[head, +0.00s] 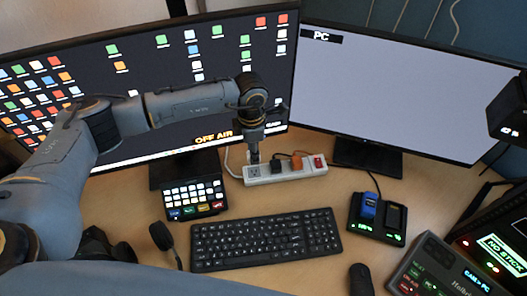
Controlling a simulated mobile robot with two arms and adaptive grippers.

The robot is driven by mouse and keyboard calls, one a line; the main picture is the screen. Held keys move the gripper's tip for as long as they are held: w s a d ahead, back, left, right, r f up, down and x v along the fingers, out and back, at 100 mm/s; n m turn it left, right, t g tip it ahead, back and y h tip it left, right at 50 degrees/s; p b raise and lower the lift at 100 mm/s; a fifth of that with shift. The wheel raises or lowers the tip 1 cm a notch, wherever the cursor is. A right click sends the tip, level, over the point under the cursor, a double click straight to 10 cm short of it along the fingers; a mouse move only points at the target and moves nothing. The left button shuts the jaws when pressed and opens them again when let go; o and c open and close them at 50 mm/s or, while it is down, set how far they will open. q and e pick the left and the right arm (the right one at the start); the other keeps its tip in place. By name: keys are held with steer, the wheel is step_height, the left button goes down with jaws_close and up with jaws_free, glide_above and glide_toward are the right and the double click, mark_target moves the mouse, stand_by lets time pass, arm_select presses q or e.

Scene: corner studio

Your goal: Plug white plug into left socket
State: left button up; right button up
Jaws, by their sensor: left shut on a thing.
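A white power strip (262,181) lies on the desk below the left monitor, turned slightly. My left gripper (254,157) reaches down from above to the strip's left end, over the left socket (254,172). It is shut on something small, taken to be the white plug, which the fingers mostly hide. I cannot tell whether its pins are in the socket. A dark plug and an orange plug (297,161) sit further right on the strip, and a red switch (318,162) is at its right end. My right gripper is not in view.
A white cable (228,160) loops left of the strip. Two monitors stand behind. A button pad (194,198) is left, a keyboard (265,238) in front, a charger with a blue battery (369,207) right. Bare desk lies between strip and keyboard.

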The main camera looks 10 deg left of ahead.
arm_select(q)
steer(key=shift+f, duration=0.2)
stand_by(0.3)
steer(key=shift+f+b, duration=1.75)
steer(key=shift+f, duration=1)
steer(key=shift+b, duration=0.55)
steer(key=shift+f+b, duration=0.55)
stand_by(0.4)
steer(key=o, duration=1.2)
steer(key=shift+c, duration=0.2)
step_height(320, 180, up, 12)
